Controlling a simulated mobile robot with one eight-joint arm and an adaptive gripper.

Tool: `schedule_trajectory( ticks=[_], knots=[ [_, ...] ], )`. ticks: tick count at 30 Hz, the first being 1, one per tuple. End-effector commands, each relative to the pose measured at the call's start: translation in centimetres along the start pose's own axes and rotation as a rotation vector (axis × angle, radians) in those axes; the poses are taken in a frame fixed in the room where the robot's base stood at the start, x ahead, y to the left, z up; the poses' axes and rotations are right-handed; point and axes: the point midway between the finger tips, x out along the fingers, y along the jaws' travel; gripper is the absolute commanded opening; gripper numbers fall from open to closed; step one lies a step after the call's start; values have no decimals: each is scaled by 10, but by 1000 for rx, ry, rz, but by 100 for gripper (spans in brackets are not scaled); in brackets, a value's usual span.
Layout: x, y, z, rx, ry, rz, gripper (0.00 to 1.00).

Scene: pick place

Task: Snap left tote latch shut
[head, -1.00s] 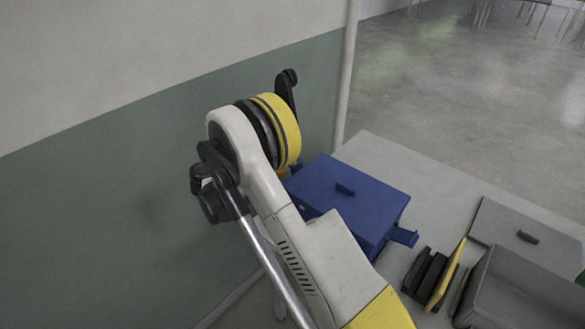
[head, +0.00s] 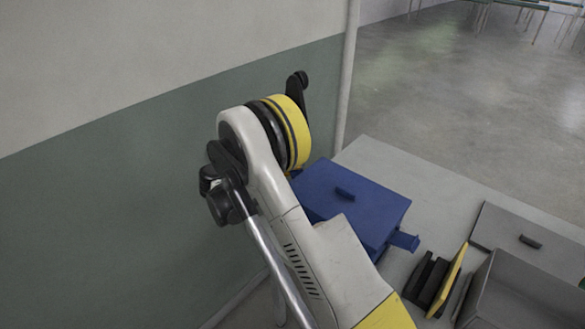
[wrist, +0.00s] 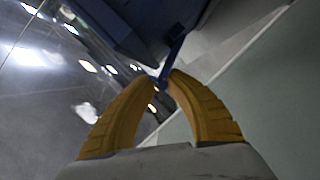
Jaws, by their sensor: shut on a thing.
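The blue tote (head: 350,195) stands on the table's left part with its lid down and a dark handle on top. A blue latch flap (head: 405,241) sticks out from its right side. The tote's left side is mostly hidden behind my arm in the head view. In the wrist view the tote (wrist: 125,25) fills the top, and a thin blue strip, which looks like the left latch (wrist: 174,57), runs out from it. My gripper (wrist: 163,78) has its two yellow fingertips closed on the strip's end. My gripper is hidden in the head view.
A black and yellow object (head: 440,280), an open grey box (head: 525,295) and a flat grey panel with a handle (head: 527,238) are at the right. The wall (head: 120,210) is close on the left.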

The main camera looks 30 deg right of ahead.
Motion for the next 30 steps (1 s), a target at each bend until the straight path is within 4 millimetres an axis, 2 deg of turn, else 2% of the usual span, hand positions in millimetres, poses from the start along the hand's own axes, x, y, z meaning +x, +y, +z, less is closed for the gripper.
schedule_trajectory(
  ticks=[9, 19, 20, 22, 23, 30],
  knots=[
    [5, 15, 13, 302, -3, -129, 0],
    [6, 15, 15, 337, -6, -143, 0],
    [6, 15, 15, 336, -6, -143, 17],
    [6, 15, 15, 336, -6, -143, 39],
    [6, 15, 15, 336, -6, -142, 41],
    [6, 16, 14, 335, -4, -140, 41]
  ],
)
